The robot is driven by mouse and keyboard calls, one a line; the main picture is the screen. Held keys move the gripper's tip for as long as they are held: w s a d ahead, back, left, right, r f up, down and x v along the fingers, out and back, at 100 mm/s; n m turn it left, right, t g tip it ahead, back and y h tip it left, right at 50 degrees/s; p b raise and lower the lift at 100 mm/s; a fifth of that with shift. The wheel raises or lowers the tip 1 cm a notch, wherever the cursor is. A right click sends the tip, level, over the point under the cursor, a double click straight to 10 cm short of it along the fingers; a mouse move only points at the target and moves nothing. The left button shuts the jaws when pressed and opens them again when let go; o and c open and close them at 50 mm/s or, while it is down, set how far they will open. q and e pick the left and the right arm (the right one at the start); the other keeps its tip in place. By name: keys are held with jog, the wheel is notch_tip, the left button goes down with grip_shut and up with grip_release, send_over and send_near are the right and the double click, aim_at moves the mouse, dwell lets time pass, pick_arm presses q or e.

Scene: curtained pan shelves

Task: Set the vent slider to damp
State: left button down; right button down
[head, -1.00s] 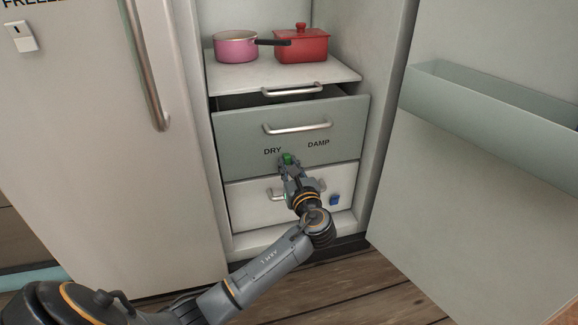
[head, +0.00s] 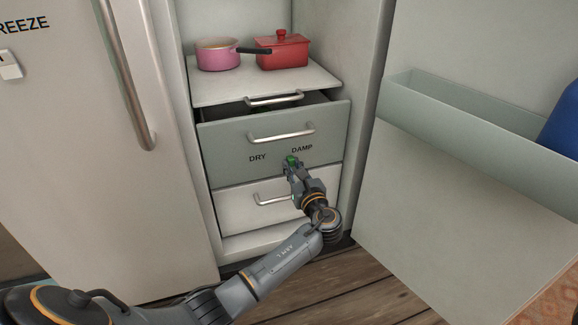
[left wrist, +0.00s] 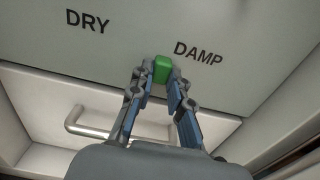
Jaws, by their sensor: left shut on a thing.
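The green vent slider (head: 291,160) sits on the front of the grey-green upper drawer (head: 225,140), below the printed words DRY (head: 257,157) and DAMP (head: 302,148). It stands nearer DAMP, just below that word's left end. The left wrist view shows the slider (left wrist: 162,69) between the fingertips, with DAMP (left wrist: 198,52) close on its right and DRY (left wrist: 86,21) farther left. My left gripper (head: 290,165) is shut on the slider. My right gripper is not in view.
The upper drawer stands slightly open, with a bar handle (head: 282,134). A white drawer (head: 235,196) lies below. A pink pan (head: 217,60) and a red lidded pot (head: 283,52) stand on the shelf above. The open door with its bin (head: 450,115) is at right.

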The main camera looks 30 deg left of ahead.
pick_arm(q)
jog(key=c, duration=1.2)
grip_release()
jog(key=shift+d, duration=0.1)
jog(key=v, duration=1.2)
